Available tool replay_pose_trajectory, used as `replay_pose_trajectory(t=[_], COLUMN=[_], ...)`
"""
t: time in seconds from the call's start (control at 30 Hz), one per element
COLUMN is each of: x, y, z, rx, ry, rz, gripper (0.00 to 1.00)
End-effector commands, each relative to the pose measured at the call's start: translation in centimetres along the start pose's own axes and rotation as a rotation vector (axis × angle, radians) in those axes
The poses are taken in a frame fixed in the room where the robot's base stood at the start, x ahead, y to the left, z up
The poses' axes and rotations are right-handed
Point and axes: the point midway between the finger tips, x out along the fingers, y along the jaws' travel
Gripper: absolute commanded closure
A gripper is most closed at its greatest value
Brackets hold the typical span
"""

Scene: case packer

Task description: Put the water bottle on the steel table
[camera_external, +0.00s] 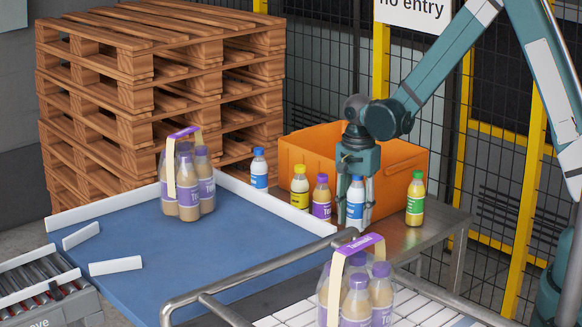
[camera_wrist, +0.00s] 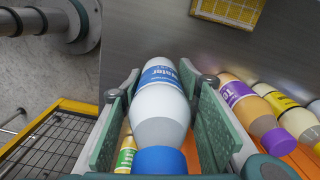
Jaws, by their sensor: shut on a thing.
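A white water bottle (camera_external: 355,212) with a blue label and blue cap is upright between my gripper's fingers. It fills the middle of the wrist view (camera_wrist: 160,115). My gripper (camera_external: 356,192) points down and is shut around the bottle's sides. The bottle is over the steel table (camera_external: 440,218), in front of the orange crate. Its base is at or very near the table top; I cannot tell if it touches. A similar blue-capped bottle (camera_external: 259,172) stands farther left, by the white rail of the blue table.
A purple-labelled bottle (camera_external: 321,201) and a yellow-labelled bottle (camera_external: 300,188) stand just left of my gripper. A green-labelled bottle (camera_external: 415,204) stands to the right. The orange crate (camera_external: 405,165) is behind. Bottle packs stand on the blue surface (camera_external: 150,235) and front rack.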

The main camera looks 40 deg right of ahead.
Motion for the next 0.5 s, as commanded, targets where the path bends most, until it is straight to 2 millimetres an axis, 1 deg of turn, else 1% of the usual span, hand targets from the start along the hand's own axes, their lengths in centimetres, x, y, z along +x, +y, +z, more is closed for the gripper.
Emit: replay_pose_trajectory(t=[0.1, 0.2, 0.5], x=[0.77, 1.06, 1.12], y=[0.01, -0.01, 0.01], z=[0.0, 0.0, 0.0], rx=[0.0, 0.0, 0.0], ry=[0.0, 0.0, 0.0], rz=[0.0, 0.0, 0.0], gripper=[0.84, 0.84, 0.84])
